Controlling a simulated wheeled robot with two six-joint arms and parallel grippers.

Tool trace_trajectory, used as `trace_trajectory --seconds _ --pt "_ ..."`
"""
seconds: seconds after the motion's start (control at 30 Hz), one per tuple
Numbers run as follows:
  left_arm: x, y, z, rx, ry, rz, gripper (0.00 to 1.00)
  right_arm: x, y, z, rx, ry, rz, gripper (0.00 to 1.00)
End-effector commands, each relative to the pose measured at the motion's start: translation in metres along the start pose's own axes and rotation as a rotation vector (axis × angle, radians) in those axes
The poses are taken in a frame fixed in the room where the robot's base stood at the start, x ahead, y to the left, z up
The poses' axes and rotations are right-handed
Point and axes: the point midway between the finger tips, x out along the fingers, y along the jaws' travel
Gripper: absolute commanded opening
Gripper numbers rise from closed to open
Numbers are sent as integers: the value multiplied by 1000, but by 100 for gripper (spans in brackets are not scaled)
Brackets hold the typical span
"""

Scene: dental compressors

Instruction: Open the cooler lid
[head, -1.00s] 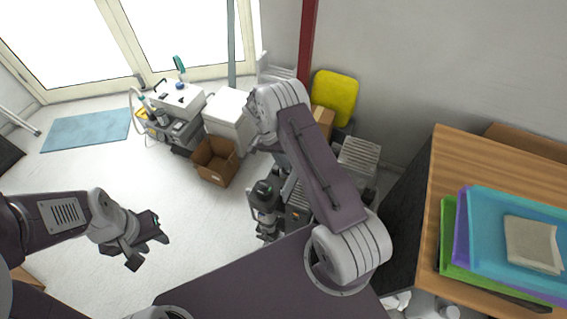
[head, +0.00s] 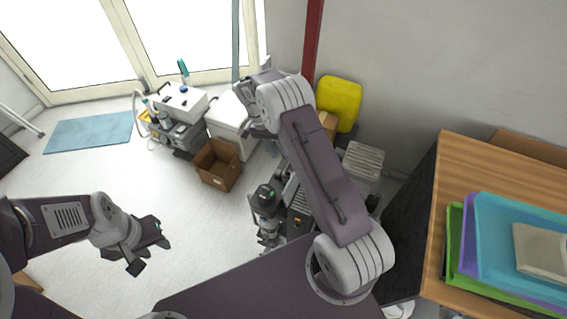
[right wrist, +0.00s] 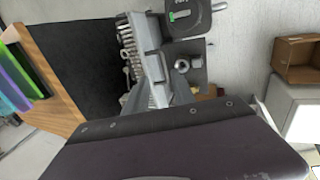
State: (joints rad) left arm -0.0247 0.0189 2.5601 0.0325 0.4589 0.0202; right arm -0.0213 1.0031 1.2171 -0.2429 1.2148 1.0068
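The cooler appears to be the white box (head: 226,122) on the floor near the glass doors, in the head view. Its top looks closed, and my right arm covers its right side. A white box, probably the cooler, also shows at the right edge of the right wrist view (right wrist: 302,112). My right wrist hangs over the cooler's right edge in the head view. Its fingers cannot be made out, and contact cannot be told. My left gripper (head: 152,252) is open and empty over bare floor at the lower left, far from the cooler.
An open brown cardboard box (head: 217,165) stands in front of the cooler. A cart with equipment (head: 178,118) is to its left. A yellow container (head: 338,104) and compressors (head: 267,212) are on the right. A wooden table (head: 455,180) holds trays.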

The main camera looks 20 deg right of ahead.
Motion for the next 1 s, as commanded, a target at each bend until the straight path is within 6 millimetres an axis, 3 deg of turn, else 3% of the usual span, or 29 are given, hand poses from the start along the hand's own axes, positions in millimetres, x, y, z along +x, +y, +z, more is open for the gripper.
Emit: trace_trajectory --seconds 0.13,0.37,0.47,0.57,0.8,0.9,1.0 --pt "2 0 0 0 0 0 36 -13 0 0 -1 0 -1 31" --pt "2 0 0 0 0 0 36 -14 0 0 -1 -1 0 31" --pt "2 0 0 0 0 0 36 -14 0 0 -41 0 -1 3" --pt "2 0 0 0 0 0 36 -14 -7 -2 -262 15 -28 0" --pt "2 0 0 0 0 0 36 -7 -35 4 -1159 115 -167 0" --pt "2 0 0 0 0 0 36 -8 -40 4 -1424 184 -207 0" --pt "2 0 0 0 0 0 36 -12 -39 2 -1570 242 -236 0"
